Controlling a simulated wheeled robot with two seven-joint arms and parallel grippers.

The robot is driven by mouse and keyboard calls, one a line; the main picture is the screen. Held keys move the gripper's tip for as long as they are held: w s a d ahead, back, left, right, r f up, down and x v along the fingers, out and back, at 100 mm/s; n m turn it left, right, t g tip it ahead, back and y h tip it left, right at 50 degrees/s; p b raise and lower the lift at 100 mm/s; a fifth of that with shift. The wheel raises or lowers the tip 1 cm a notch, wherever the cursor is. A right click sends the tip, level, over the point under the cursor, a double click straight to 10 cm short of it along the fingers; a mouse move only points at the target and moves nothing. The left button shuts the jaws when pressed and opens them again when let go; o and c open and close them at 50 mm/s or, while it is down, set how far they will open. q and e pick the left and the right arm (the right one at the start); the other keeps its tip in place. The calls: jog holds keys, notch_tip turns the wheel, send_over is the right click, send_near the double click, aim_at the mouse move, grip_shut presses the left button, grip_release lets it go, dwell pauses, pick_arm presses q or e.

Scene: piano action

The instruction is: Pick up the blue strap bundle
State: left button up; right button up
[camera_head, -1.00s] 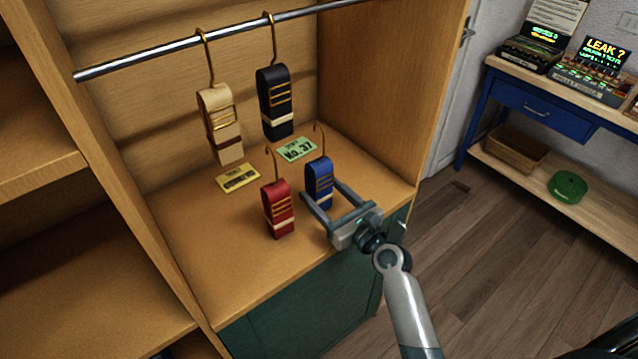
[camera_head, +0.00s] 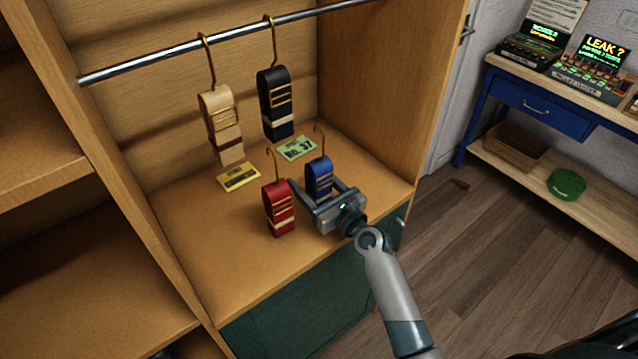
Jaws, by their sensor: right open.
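The blue strap bundle (camera_head: 319,176) stands upright on the cabinet floor, with a gold hook rising from its top. My right gripper (camera_head: 320,188) is open, with one finger on each side of the blue bundle; I cannot tell whether they touch it. The gripper's palm is in front of the bundle and its lower part is partly hidden. The red strap bundle (camera_head: 279,208) stands just left of the gripper. My left gripper is not in view.
A tan bundle (camera_head: 221,125) and a black bundle (camera_head: 275,103) hang from the metal rail (camera_head: 180,46). A yellow label (camera_head: 238,177) and a green label (camera_head: 297,148) lie behind. The cabinet's right wall (camera_head: 388,90) is close. The shelf's front left is clear.

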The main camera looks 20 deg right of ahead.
aim_at(310, 169)
jog(key=c, duration=1.3)
jog(key=shift+r, duration=0.15)
jog(key=shift+r, duration=0.6)
jog(key=s+d+r, duration=0.2)
jog(key=r, duration=0.1)
jog(key=s+d+r, duration=0.6)
jog(key=shift+s+d+r+b, duration=0.1)
jog(key=shift+s+r+b, duration=0.1)
jog(key=shift+r+b, duration=0.15)
jog(key=shift+f, duration=0.1)
